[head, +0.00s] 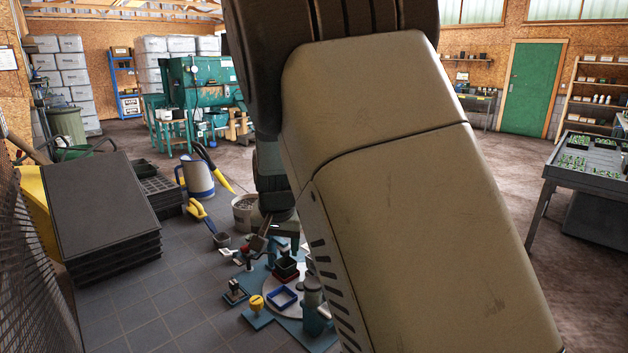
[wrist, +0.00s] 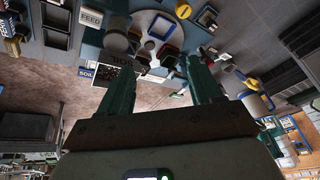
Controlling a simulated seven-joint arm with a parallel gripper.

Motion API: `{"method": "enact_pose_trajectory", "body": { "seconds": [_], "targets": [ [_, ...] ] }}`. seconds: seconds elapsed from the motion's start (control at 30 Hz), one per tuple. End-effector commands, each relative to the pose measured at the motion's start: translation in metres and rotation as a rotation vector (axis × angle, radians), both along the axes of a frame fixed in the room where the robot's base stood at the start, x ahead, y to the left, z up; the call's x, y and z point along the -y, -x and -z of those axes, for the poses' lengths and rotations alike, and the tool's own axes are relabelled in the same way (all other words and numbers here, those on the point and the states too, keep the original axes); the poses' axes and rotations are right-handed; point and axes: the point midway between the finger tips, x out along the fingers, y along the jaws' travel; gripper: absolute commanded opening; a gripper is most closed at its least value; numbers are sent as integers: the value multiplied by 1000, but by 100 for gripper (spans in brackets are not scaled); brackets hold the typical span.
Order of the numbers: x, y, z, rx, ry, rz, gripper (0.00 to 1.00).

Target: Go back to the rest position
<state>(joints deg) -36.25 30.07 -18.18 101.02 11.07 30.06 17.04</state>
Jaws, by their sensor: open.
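My gripper (wrist: 160,68) shows in the wrist view with its two teal fingers spread apart and nothing held between them. That view is turned upside down, with the work station at its top. In the head view my large beige arm link covers the centre and right, and the gripper is largely hidden low behind it. Below the arm, a dark square pot (head: 286,267) and a blue square frame (head: 282,297) sit by a pale round plate (head: 272,284). A bucket with grey contents (head: 243,208) stands just behind the station.
A yellow knob (head: 257,303) stands at the station's front left. Stacked black trays (head: 105,215) fill the left side of the tiled surface. A blue-and-white jug (head: 198,178) stands behind. A teal machine (head: 203,90) is farther back, and a seedling table (head: 590,165) is at right.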

Motion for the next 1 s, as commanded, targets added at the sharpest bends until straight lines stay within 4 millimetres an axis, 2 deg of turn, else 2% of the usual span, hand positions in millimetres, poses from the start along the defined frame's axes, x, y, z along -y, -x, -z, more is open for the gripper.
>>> {"method": "enact_pose_trajectory", "body": {
  "seconds": [0.03, 0.2, 0.3, 0.43, 0.57, 0.7, 0.83, 1.0],
  "targets": [
    [19, 11, -27, 4, -23, 8, 64],
    [73, 63, -93, 12, -60, -4, 64],
    [101, 100, -123, 28, -67, -19, 64],
    [134, 154, -152, 58, -56, -41, 64],
    [161, 211, -168, 91, -22, -60, 64],
    [181, 264, -171, 121, 33, -72, 64],
    [192, 297, -167, 137, 79, -76, 64],
    [197, 314, -163, 143, 108, -77, 64]
  ]
}}
